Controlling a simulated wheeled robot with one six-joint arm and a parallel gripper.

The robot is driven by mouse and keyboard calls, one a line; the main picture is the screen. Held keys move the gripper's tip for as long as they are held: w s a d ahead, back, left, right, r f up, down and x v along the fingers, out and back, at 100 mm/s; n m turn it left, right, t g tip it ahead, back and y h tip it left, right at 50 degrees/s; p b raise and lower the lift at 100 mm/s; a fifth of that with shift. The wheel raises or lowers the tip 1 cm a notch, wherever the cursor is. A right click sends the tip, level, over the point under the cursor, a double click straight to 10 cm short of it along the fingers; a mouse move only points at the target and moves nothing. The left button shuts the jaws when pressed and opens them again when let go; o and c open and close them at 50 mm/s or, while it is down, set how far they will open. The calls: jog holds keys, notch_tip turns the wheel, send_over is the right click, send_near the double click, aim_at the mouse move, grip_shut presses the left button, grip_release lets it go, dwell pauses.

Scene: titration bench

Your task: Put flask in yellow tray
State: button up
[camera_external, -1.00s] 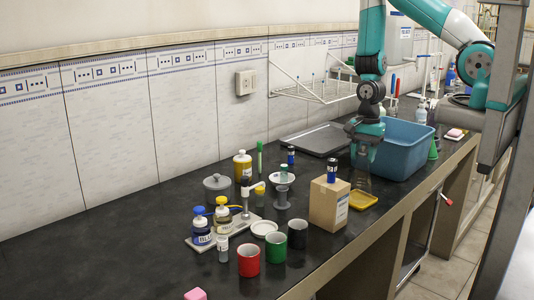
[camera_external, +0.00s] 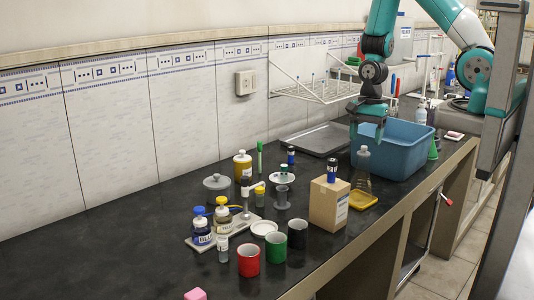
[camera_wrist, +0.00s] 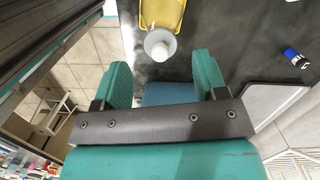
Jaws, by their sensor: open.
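The clear flask (camera_external: 362,174) stands upright in the external view, its grey stopper and neck in plain sight. Its base is at the yellow tray (camera_external: 364,205) and appears to rest on it. The wrist view shows the flask (camera_wrist: 159,43) from above, overlapping the near part of the yellow tray (camera_wrist: 172,12). My gripper (camera_external: 367,134) is open and empty, above the flask and apart from it. In the wrist view my gripper's two teal fingers (camera_wrist: 165,72) are spread, with the flask beyond their tips. The exact contact under the flask is hard to see.
A blue tub (camera_external: 403,150) is close behind. A grey flat tray (camera_external: 318,139) lies further back. Several mugs and bottles occupy the bench's middle.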

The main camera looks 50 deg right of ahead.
jog(key=s+a+r+n+y, duration=0.1)
jog(key=s+a+r+n, duration=0.2)
jog(key=r+n, duration=0.4)
jog(key=s+a+r+n+y, duration=0.1)
jog(key=s+a+r+n, duration=0.2)
jog(key=r+n, duration=0.5)
jog(key=s+a+r+n, duration=0.3)
jog(key=s+r+n, duration=0.1)
jog(key=r+n, duration=0.3)
jog(key=shift+r+n+y+b, duration=0.35)
jog(key=shift+r+n+y, duration=0.05)
jog(key=shift+r, duration=0.3)
